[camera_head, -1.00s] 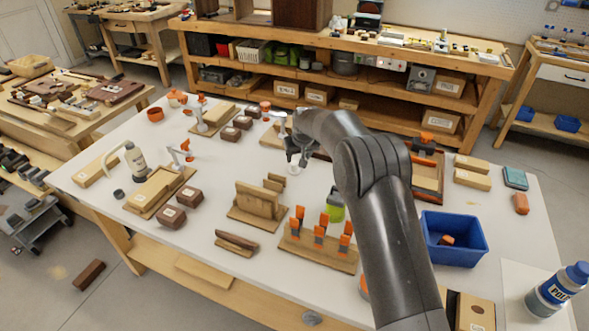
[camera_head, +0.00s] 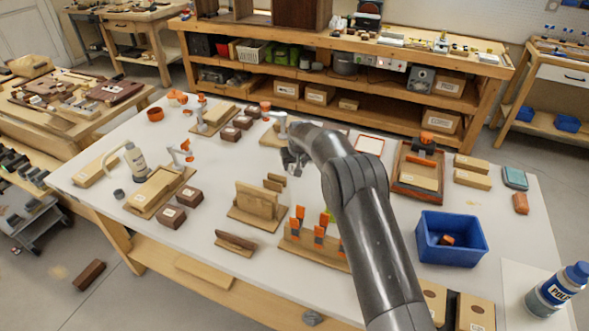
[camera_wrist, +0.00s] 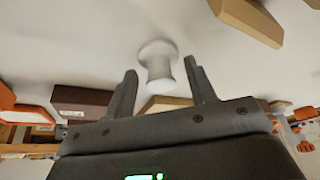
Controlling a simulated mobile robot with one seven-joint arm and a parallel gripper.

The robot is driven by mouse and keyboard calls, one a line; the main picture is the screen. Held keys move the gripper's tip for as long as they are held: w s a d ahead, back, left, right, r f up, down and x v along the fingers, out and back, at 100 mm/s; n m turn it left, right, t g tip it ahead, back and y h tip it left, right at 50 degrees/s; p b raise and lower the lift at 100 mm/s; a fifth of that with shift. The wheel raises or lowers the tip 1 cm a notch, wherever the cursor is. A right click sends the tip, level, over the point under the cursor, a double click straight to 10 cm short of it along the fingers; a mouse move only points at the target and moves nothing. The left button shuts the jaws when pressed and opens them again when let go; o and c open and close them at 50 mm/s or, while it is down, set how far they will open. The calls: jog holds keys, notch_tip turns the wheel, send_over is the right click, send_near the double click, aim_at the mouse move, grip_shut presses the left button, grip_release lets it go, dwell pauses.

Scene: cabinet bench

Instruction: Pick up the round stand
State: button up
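The round stand is a small white spool with a wide top and a wide base. In the wrist view the stand (camera_wrist: 158,72) shows between and just beyond the fingertips of my gripper (camera_wrist: 161,67). A finger is on each side of it, with a visible gap on both sides, so my gripper is open and not holding it. In the head view my gripper (camera_head: 292,161) is low over the middle of the white table, and the stand is mostly hidden by it.
Wooden blocks (camera_head: 273,183) and a wooden holder (camera_head: 256,205) stand close in front of my gripper. A clamp rack with orange tops (camera_head: 318,245) is nearer. A blue bin (camera_head: 451,239) and a wooden tray (camera_head: 416,178) lie right. A wooden block (camera_wrist: 247,20) shows near the stand.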

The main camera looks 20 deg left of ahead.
jog(key=c, duration=0.9)
jog(key=shift+r, duration=0.15)
jog(key=shift+c, duration=0.2)
